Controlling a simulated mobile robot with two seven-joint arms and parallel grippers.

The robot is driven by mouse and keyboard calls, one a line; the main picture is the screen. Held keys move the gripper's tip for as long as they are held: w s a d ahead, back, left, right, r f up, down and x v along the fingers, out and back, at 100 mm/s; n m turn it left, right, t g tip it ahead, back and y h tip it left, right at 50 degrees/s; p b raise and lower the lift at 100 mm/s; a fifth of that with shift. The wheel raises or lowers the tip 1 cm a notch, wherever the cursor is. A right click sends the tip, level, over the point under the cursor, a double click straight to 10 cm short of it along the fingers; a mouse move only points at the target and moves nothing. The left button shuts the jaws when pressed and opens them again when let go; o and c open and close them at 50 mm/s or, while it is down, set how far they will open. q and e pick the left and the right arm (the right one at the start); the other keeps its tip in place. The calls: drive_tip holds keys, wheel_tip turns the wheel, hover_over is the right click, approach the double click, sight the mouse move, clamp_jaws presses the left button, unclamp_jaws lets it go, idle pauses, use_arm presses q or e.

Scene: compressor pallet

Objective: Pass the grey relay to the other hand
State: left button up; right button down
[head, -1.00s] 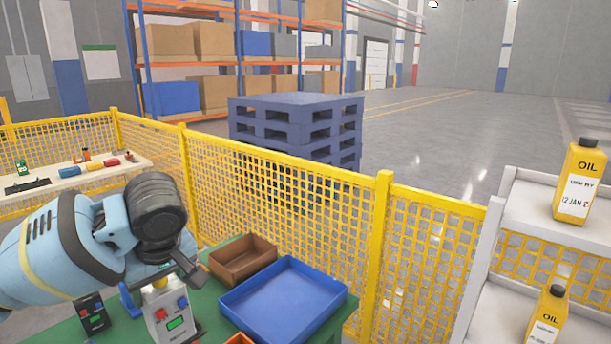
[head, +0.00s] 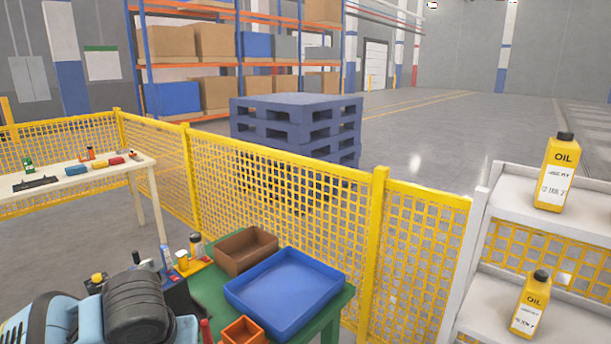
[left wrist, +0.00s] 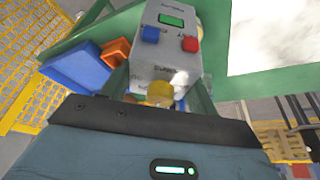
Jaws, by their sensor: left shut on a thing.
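The grey relay (left wrist: 166,50) has a green screen, a blue button and a red button. In the left wrist view it sits between the fingers of my left gripper (left wrist: 163,82), which is shut on it. In the head view my left wrist (head: 135,308) is low at the bottom left, and the relay does not show there. My right gripper is in neither current view.
The green table (head: 210,288) carries a blue tray (head: 338,284), a brown bin (head: 232,262), a small orange bin (head: 243,332) and several small bottles and parts near my wrist. Yellow mesh fencing (head: 285,190) stands behind it. White shelves (head: 505,285) hold oil bottles at the right.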

use_arm(q)
drive_tip(key=s+f+m, duration=0.2)
drive_tip(key=s, duration=0.1)
drive_tip(key=shift+d+f+h, duration=0.2)
drive_tip(key=shift+d+h, duration=0.15)
drive_tip(key=shift+h, duration=0.05)
drive_tip(key=shift+s+d+f+m+t, duration=0.1)
drive_tip(key=shift+s+f+m+t, duration=0.05)
drive_tip(key=shift+s+m+t, duration=0.2)
